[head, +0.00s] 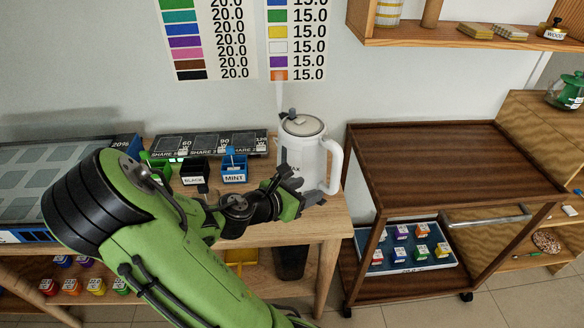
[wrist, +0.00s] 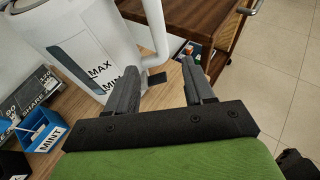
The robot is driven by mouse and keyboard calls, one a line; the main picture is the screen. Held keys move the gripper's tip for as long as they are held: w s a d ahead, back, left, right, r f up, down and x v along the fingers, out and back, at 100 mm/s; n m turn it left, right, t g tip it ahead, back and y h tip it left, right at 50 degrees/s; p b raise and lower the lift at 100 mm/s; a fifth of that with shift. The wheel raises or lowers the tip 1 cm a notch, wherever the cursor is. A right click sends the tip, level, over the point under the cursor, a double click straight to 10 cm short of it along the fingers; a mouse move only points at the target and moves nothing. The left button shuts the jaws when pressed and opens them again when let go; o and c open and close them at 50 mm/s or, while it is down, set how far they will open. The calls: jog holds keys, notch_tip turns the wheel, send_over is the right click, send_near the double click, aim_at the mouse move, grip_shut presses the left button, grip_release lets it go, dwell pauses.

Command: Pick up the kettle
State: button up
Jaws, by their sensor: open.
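The white kettle (head: 304,148) stands upright on the right end of the wooden table, with a dark knob on its lid and its handle on the right side. In the wrist view the kettle (wrist: 85,40) shows MAX and MIN marks beside a window strip, and its handle (wrist: 157,30) curves down at upper middle. My gripper (head: 308,185) is in front of the kettle's lower body.
A blue MINT box (head: 234,171) and a black box (head: 194,172) stand left of the kettle. Behind them are dark SHARE boxes (head: 215,143). A dark wooden cart (head: 430,165) with a bare top is on the right. A shelf (head: 470,38) hangs above it.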

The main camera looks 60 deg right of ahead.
jog(key=b+x, duration=0.4)
jog(key=x, duration=1.1)
jog(key=shift+r, duration=0.2)
grip_shut()
jog(key=shift+d+r, duration=0.1)
dwell(0.5)
